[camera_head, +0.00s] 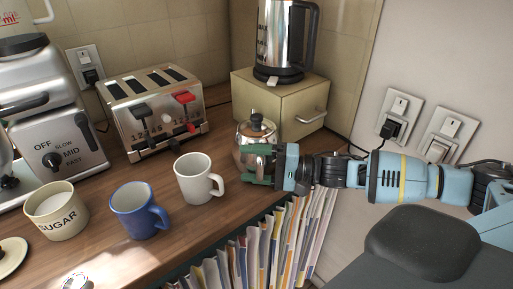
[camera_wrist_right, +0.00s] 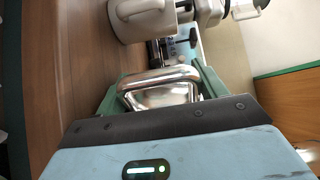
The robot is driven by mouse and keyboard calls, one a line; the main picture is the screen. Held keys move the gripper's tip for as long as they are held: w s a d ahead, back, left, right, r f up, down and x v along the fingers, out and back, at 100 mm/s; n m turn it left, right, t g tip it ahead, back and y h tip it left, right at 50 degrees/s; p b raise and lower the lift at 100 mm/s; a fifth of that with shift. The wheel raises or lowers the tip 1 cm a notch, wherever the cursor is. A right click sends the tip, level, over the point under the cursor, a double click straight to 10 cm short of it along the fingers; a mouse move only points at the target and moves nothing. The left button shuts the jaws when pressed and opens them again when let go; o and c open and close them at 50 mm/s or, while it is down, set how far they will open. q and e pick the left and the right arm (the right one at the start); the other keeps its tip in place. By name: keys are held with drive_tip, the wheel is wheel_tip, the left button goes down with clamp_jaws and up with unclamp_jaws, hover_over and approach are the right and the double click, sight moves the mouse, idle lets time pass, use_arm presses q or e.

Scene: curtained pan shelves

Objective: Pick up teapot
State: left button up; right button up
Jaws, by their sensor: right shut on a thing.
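The teapot (camera_head: 249,131) is a small shiny metal pot with a dark lid knob. It stands upright near the right end of the wooden counter, in front of the beige box. My right gripper (camera_head: 258,165) comes in from the right, and its green fingers are shut on the teapot, one on each side of it. In the right wrist view, shiny metal of the teapot (camera_wrist_right: 165,92) shows between the green fingers. The gripper hides part of the pot's lower front. My left gripper is not in view.
A white mug (camera_head: 194,181), a blue mug (camera_head: 132,209) and a sugar pot (camera_head: 57,219) stand to the left. A toaster (camera_head: 150,115) is behind them. A kettle (camera_head: 280,42) sits on the beige box (camera_head: 270,99). Books (camera_head: 262,245) stand below the counter's front edge.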

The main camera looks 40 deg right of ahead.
drive_tip(key=shift+r, duration=0.3)
wheel_tip(320, 180, up, 10)
drive_tip(key=shift+p, duration=0.4)
drive_tip(key=shift+f, duration=0.1)
idle(0.4)
